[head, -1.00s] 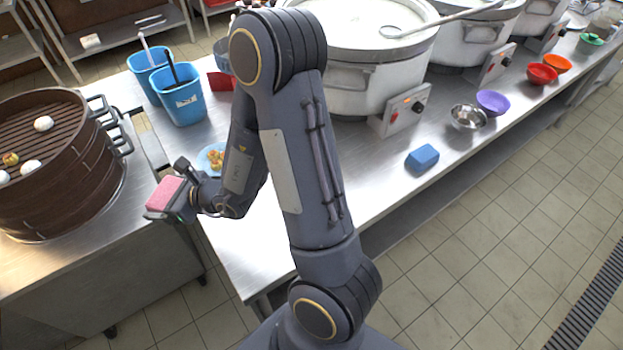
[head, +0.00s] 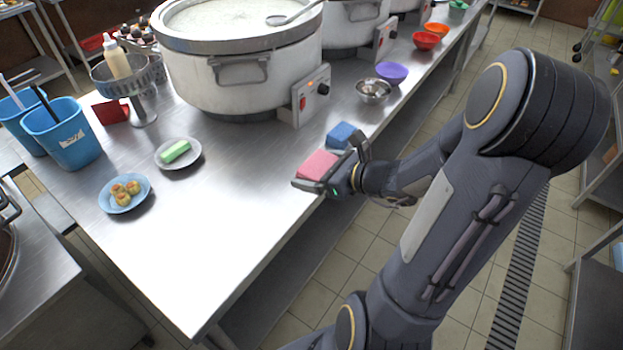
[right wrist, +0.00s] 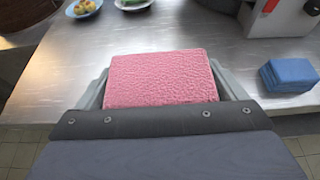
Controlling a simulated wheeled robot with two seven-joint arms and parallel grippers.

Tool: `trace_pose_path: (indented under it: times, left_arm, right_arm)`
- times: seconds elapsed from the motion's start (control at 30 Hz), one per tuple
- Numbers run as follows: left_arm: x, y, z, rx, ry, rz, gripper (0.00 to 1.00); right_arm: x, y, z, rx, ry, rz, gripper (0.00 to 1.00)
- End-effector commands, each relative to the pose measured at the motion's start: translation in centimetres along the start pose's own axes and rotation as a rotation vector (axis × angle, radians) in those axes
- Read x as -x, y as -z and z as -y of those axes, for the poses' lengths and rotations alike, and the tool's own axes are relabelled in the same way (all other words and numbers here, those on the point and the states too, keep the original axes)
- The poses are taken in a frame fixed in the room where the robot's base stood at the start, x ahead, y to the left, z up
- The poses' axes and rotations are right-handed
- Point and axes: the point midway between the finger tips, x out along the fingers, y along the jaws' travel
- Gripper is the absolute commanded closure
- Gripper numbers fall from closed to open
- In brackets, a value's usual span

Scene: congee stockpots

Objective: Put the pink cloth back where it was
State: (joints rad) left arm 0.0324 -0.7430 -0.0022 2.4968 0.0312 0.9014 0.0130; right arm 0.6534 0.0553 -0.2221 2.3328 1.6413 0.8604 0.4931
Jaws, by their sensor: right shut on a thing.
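The pink cloth (head: 318,165) is a small folded block. My right gripper (head: 328,172) is shut on it and holds it at the front edge of the steel counter (head: 240,200). In the right wrist view the pink cloth (right wrist: 160,78) sits between the two fingers, with the counter behind it. A folded blue cloth (head: 341,135) lies on the counter just beyond the gripper; it also shows at the right of the right wrist view (right wrist: 288,75). My left gripper is not in view.
A large congee stockpot (head: 225,70) stands behind, with a control box (head: 310,95). A white plate with a green block (head: 176,151), a blue plate of dumplings (head: 125,193) and blue buckets (head: 62,134) are at left. A steel bowl (head: 373,90) and purple bowl (head: 391,73) stand beyond. The counter's front middle is clear.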

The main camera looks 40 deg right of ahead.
Motion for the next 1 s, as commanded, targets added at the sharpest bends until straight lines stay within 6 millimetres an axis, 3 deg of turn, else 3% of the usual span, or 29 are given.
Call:
trace_pose_path:
  times: [0.17,0.4,0.53,0.87,1.0]
  left_arm:
    - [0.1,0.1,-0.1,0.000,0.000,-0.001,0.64]
    - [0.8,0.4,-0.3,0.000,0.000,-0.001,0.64]
    - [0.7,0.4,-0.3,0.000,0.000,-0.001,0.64]
    - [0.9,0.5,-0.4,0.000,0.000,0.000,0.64]
    - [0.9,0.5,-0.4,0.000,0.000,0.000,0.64]
  right_arm:
    - [-2.5,0.7,2.4,-0.003,-0.004,-0.003,0.28]
    - [-7.3,1.5,6.6,-0.001,-0.004,-0.002,0.28]
    - [-9.7,3.5,8.0,-0.003,-0.004,-0.002,0.28]
    - [-12.4,5.5,9.8,-0.001,-0.002,0.000,0.28]
    - [-13.2,7.5,9.8,-0.003,-0.003,-0.002,0.28]
